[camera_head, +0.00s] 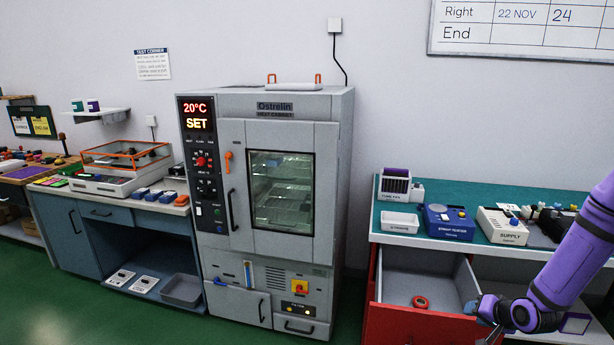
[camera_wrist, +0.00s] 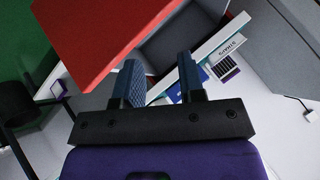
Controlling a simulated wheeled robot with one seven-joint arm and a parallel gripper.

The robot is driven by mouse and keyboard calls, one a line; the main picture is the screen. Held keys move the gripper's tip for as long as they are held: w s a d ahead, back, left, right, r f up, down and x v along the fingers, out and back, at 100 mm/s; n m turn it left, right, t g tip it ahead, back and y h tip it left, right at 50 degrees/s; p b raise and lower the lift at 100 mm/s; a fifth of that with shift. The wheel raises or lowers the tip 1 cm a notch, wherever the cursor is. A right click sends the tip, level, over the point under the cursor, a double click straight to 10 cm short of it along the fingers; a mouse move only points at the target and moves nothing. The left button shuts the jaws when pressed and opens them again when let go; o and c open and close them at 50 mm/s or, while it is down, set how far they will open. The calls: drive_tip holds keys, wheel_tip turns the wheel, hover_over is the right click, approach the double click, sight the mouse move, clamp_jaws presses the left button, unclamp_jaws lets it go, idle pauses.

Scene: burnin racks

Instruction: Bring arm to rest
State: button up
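My purple arm reaches in from the right in the head view, with my gripper (camera_head: 483,309) low beside the open red drawer (camera_head: 377,322). In the wrist view my gripper (camera_wrist: 159,82) has its two dark blue fingers apart, with nothing between them. The red drawer front (camera_wrist: 90,40) and its grey inside show beyond the fingertips. I cannot tell from the head view whether the gripper touches the drawer.
The teal bench (camera_head: 450,196) above the drawer carries a blue tester (camera_head: 448,222), a supply box (camera_head: 502,226) and a white tray (camera_head: 400,222). A grey heat cabinet (camera_head: 340,180) stands to its left, door closed, display reading 20°C SET. Green floor lies in front.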

drive_tip(key=s+a+r+n+g+h, duration=0.1)
drive_tip(key=s+a+r+n+h, duration=0.15)
drive_tip(key=r, duration=1.25)
drive_tip(key=s+a+r+n+g+h, duration=0.1)
drive_tip(key=s+a+r+n+h, duration=0.2)
drive_tip(key=r, duration=1.1)
drive_tip(key=s+a+r+y, duration=0.1)
drive_tip(key=s+a+r, duration=0.2)
drive_tip(key=s, duration=0.5)
drive_tip(key=s+a+r+g+y, duration=0.1)
drive_tip(key=s+a+r, duration=0.3)
drive_tip(key=s+r, duration=0.2)
drive_tip(key=s+a+r+n+y, duration=0.1)
drive_tip(key=s+a+r, duration=0.2)
drive_tip(key=s, duration=0.7)
drive_tip(key=shift+s+a+r+g, duration=0.2)
drive_tip(key=shift+r+g, duration=0.1)
drive_tip(key=shift+r, duration=0.7)
drive_tip(key=shift+d, duration=0.1)
